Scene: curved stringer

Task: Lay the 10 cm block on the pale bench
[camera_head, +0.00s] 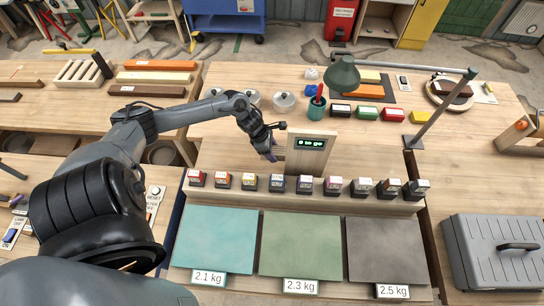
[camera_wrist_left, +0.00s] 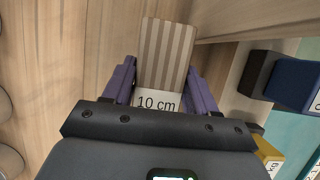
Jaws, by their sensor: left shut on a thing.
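My left gripper (camera_head: 274,152) reaches in from the left, low over the middle of the pale wooden bench (camera_head: 222,152), just left of the upright wooden display. In the left wrist view its two purple fingers (camera_wrist_left: 160,92) are shut on the sides of the 10 cm block (camera_wrist_left: 163,55). The block is striped light and brown wood, with a white "10 cm" label at its near end. Wood grain shows behind it; I cannot tell whether the block touches the surface. In the head view I cannot make the block out clearly. My right gripper is not in view.
The display (camera_head: 310,143) reads "0 to go". A row of small labelled blocks (camera_head: 277,183) runs along a ledge in front. A green lamp (camera_head: 342,74), a cup (camera_head: 316,108) and lidded pots (camera_head: 284,101) stand behind.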

